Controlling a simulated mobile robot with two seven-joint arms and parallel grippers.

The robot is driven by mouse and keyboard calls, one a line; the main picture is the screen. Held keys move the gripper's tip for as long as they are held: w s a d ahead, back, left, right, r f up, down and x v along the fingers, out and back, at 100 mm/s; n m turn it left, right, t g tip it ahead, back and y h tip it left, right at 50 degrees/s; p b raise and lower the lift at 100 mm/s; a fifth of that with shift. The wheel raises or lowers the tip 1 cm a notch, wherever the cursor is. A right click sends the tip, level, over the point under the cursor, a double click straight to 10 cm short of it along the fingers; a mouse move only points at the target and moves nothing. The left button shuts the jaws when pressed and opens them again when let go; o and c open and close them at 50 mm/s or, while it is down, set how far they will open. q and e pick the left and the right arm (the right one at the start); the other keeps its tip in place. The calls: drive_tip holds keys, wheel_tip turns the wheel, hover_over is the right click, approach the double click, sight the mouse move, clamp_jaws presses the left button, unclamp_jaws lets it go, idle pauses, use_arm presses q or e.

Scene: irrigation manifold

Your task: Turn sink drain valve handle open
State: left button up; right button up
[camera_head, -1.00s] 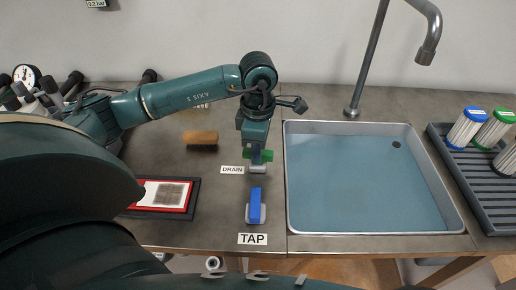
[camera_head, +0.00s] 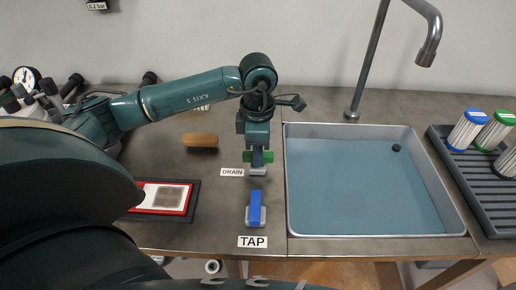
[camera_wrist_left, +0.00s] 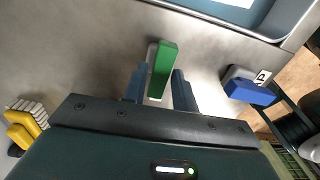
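The green drain valve handle (camera_head: 247,156) sits on a pale base by the DRAIN label (camera_head: 232,172), left of the sink (camera_head: 286,190). My left gripper (camera_head: 257,163) points down over it and hides its middle in the head view. In the left wrist view the green handle (camera_wrist_left: 164,68) lies between the two fingers of my left gripper (camera_wrist_left: 160,88). The fingers stand apart, with a gap visible beside the handle. In the sink a dark drain piece (camera_head: 396,148) shows near the back right corner. My right gripper is out of view.
A brush (camera_head: 200,141) and red-framed tray (camera_head: 165,197) lie to the left. A rack (camera_head: 477,190) with filters stands right of the sink.

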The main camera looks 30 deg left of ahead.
use_arm(q)
drive_tip(key=shift+o, duration=1.2)
wheel_tip(320, 180, up, 13)
drive_tip(key=shift+p, duration=0.35)
